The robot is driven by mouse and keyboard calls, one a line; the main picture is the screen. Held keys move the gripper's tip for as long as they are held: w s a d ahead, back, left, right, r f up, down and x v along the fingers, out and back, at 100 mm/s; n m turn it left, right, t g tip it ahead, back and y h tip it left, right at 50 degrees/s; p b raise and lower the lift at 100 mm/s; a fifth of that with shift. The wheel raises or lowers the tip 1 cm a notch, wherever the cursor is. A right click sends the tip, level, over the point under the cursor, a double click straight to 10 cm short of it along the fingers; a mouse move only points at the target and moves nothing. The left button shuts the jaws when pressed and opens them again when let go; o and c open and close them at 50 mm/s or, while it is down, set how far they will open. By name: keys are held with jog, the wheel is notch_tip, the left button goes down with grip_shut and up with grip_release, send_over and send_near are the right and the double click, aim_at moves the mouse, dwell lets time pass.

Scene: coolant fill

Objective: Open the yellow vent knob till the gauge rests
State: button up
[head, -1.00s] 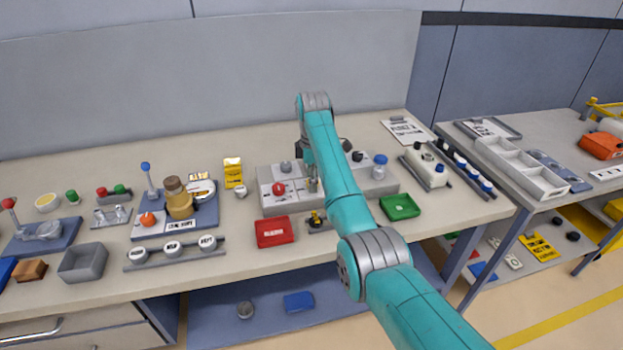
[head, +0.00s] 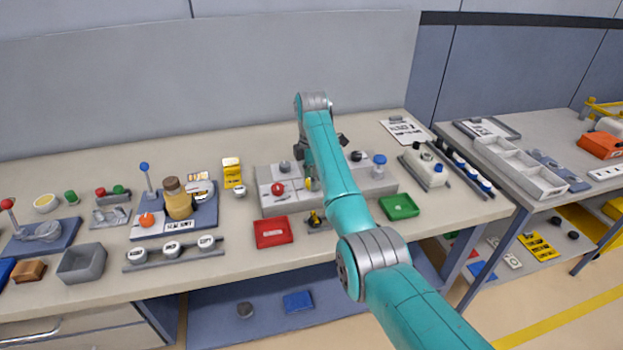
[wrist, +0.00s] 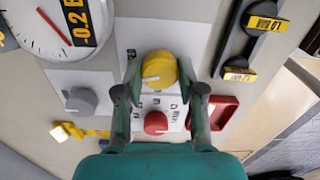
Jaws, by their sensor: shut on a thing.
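The round yellow vent knob (wrist: 158,70) sits on a white plate in the upper middle of the wrist view. My gripper (wrist: 159,76) is shut on it, one finger on each side. A light mark shows on the knob's face. The white gauge (wrist: 45,25) is at the upper left of the wrist view, cut off by the frame. Its red needle points down and right, beside a black label reading about "-0.2 B". In the head view a bit of the yellow knob (head: 309,184) shows beside my arm; the gauge cannot be made out there.
In the wrist view a red knob (wrist: 156,122) lies close below the yellow one, between my fingers. A grey knob (wrist: 80,101) is to the left. A red tray (wrist: 224,110) and a dark rail with yellow labels (wrist: 262,24) are to the right.

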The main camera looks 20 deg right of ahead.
jog(key=n, duration=1.2)
jog(key=shift+n, duration=0.3)
dwell(0.4)
jog(key=o, duration=1.1)
jog(key=shift+o, duration=0.2)
